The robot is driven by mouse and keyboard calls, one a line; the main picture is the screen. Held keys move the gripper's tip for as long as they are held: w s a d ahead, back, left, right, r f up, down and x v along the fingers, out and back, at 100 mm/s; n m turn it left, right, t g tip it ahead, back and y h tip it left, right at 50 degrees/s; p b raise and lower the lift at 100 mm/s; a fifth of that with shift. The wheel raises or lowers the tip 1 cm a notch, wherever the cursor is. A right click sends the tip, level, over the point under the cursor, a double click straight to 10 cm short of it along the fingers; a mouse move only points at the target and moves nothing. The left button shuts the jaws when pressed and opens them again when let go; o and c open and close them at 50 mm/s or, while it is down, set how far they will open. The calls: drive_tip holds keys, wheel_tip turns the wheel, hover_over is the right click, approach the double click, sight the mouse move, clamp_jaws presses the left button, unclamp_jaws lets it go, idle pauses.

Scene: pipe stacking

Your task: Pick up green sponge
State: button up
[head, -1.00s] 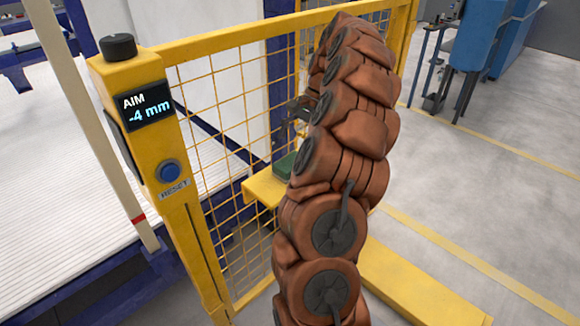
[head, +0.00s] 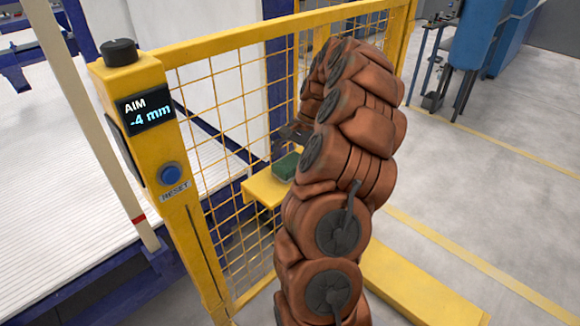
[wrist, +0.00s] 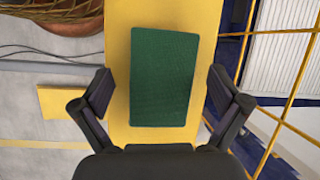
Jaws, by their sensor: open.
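The green sponge (wrist: 163,78) lies flat on a narrow yellow shelf (wrist: 118,55) and fills the middle of the wrist view. In the head view the green sponge (head: 287,167) shows in part beside my arm, on the yellow shelf (head: 262,188). My gripper (wrist: 162,95) is open, with one finger on each side of the sponge's lower part in the wrist view. I see gaps between both fingers and the sponge, and nothing is held. In the head view my gripper (head: 295,132) is dark, partly hidden by my arm, just above the sponge.
A yellow mesh fence (head: 235,110) stands right behind the shelf. A yellow post (head: 165,190) carries a display reading "AIM -4 mm" and a blue reset button (head: 170,174). A yellow floor beam (head: 415,285) lies at lower right. The grey floor at right is largely open.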

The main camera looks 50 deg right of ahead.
sight(286, 164)
drive_tip(key=c, duration=1.2)
drive_tip(key=shift+o, duration=0.2)
drive_tip(key=shift+r+b, duration=0.4)
drive_tip(key=shift+r, duration=1.4)
drive_tip(key=s+a+r+b, duration=0.1)
drive_tip(key=s+a+b, duration=0.1)
drive_tip(key=s, duration=1.3)
drive_tip(key=shift+s+a+r+b, duration=0.2)
drive_tip(key=shift+s+a+b, duration=0.1)
drive_tip(key=shift+a, duration=0.55)
